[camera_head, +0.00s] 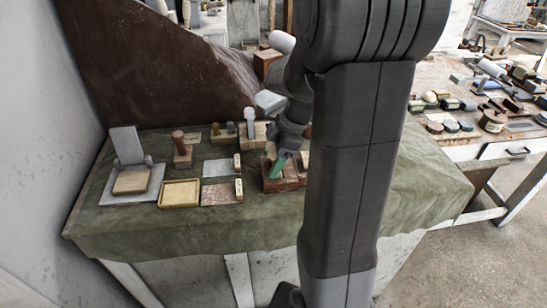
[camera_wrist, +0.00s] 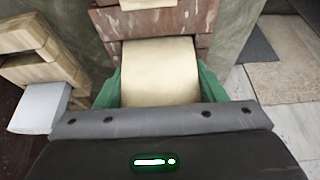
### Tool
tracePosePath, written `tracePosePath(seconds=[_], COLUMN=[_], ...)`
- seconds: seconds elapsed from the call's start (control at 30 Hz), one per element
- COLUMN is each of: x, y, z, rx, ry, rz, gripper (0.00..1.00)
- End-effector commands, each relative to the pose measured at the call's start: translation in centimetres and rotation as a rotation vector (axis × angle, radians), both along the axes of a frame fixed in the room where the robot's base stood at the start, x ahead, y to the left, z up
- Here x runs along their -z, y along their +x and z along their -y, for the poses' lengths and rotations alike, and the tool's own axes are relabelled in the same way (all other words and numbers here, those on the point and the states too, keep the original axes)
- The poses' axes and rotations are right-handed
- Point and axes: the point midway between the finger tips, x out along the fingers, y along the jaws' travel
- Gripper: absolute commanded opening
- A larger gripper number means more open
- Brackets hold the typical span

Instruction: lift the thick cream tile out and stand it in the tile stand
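A thick cream tile (camera_wrist: 160,75) lies between the green fingers of my gripper (camera_wrist: 160,90) in the wrist view. The fingers sit against both its sides with no gap that I can see. A mottled red-brown block (camera_wrist: 165,22) is just beyond the tile; whether the tile still sits in it is unclear. In the head view my gripper (camera_head: 277,167) points down at the red-brown block (camera_head: 284,184), and the tile is hidden there. At the left, a grey upright slab on a flat base (camera_head: 127,146) may be the tile stand; I cannot be sure.
The green-clothed table (camera_head: 250,220) also holds a yellow tray (camera_head: 180,205), a red-brown flat tile (camera_head: 218,192) and a grey one (camera_head: 217,167). A brown-knobbed block (camera_head: 181,150) stands behind. Pale wooden blocks (camera_wrist: 35,45) flank my gripper at left. The cloth's front strip is clear.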

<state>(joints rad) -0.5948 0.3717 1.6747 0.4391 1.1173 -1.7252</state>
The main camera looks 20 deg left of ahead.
Motion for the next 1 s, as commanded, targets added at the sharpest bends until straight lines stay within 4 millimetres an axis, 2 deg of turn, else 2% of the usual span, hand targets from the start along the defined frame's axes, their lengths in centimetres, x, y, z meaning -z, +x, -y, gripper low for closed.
tracePosePath(seconds=[0.03, 0.13, 1.0], x=[0.0, 0.0, -3.0], y=[0.0, 0.0, 0.0], z=[0.0, 0.0, 0.0], rx=[0.000, 0.000, -0.001], ry=[0.000, 0.000, 0.001], rz=[0.000, 0.000, 0.001], gripper=[0.56, 0.36, 0.36])
